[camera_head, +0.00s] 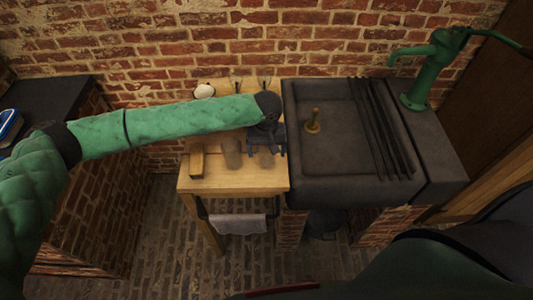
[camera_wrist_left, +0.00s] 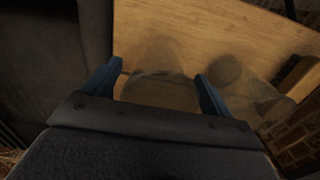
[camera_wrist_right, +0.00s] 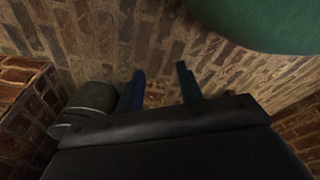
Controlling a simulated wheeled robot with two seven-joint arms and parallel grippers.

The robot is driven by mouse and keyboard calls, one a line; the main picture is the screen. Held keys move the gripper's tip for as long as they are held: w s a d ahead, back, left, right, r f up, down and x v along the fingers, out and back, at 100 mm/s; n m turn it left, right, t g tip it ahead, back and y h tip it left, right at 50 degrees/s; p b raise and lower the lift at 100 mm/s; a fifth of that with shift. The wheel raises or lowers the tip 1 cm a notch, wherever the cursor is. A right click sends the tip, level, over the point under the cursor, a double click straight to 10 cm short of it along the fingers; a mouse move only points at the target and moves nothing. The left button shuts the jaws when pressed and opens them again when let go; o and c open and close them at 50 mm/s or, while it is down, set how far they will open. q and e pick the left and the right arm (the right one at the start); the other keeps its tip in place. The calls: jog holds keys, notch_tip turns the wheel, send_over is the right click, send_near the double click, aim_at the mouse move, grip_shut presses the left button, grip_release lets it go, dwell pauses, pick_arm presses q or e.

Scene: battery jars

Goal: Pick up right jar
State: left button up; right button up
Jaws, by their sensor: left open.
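The right jar is clear glass and stands on the wooden table (camera_head: 235,183) near the sink; it shows in the left wrist view (camera_wrist_left: 162,90). My left gripper (camera_head: 266,143) is open above the table, and its two blue fingers lie on either side of that jar in the left wrist view, with a gap between them. Whether they touch the glass cannot be told. A second glass jar (camera_head: 232,153) stands to the left of it. My right gripper (camera_wrist_right: 158,78) shows only in its own wrist view, open and empty, over the brick floor.
A wooden block (camera_head: 197,160) lies left of the jars. A dark stone sink (camera_head: 335,130) with a green hand pump (camera_head: 425,75) adjoins the table on the right. A white round thing (camera_head: 204,90) is at the back. A cloth (camera_head: 238,223) hangs below the table front.

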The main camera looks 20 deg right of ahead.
pick_arm(q)
jog(key=c, duration=1.1)
jog(key=shift+r, duration=0.1)
